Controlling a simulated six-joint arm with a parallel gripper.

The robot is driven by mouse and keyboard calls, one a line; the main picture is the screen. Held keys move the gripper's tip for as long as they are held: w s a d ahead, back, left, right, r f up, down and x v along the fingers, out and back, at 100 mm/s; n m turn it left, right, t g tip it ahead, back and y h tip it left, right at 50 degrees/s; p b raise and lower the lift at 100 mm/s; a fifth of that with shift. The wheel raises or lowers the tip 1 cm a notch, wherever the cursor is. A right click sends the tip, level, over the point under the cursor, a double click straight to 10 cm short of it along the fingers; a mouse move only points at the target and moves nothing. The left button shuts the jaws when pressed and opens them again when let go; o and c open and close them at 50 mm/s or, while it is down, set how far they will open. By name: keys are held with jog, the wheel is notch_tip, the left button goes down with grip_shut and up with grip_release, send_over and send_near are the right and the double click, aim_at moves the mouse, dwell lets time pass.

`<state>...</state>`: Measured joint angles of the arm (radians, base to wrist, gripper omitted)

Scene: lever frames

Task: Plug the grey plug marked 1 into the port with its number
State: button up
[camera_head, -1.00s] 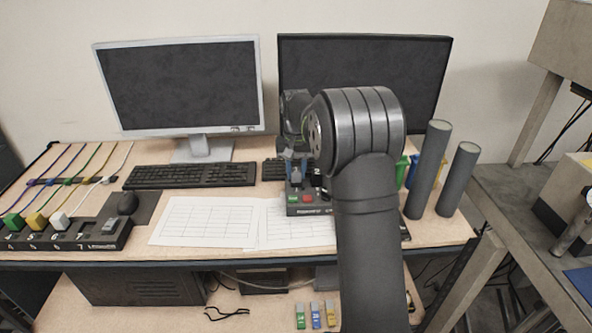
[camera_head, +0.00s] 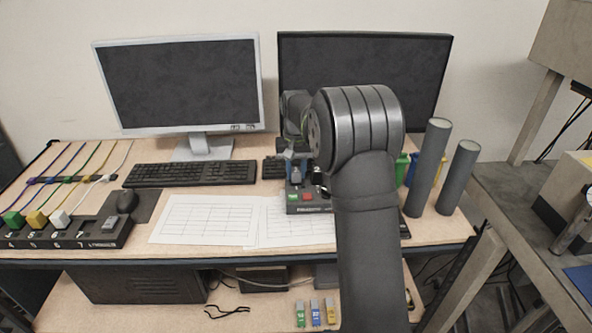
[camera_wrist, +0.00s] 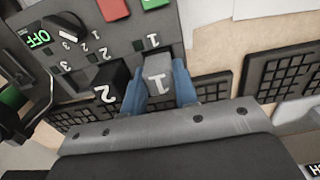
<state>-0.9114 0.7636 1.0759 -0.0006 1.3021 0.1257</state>
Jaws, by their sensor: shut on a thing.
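The grey plug marked 1 (camera_wrist: 158,80) is held between the blue fingers of my gripper (camera_wrist: 160,88), with its number facing the wrist camera. The plug is at the edge of a dark control box (camera_wrist: 120,33), in line with the printed port number 1. Its front end and the port opening are hidden, so I cannot tell how deep it sits. A black plug marked 2 (camera_wrist: 101,94) is beside it, in line with number 2. In the head view my gripper (camera_head: 296,166) is behind the box (camera_head: 309,211), partly covered by my arm.
The box carries a dial (camera_wrist: 63,24), an OFF display (camera_wrist: 38,39), a red button (camera_wrist: 113,8) and a green button. A keyboard (camera_head: 190,174) is to the left. Two grey cylinders (camera_head: 428,170) stand right of my arm. Paper sheets (camera_head: 205,220) lie in front.

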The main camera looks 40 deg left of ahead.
jog(key=shift+f, duration=0.1)
dwell(0.3)
jog(key=o, duration=1.5)
jog(key=shift+c, duration=0.2)
jog(key=shift+r, duration=3.55)
jog(key=shift+f, duration=0.15)
jog(key=shift+f, duration=3.1)
jog(key=shift+r, duration=3.45)
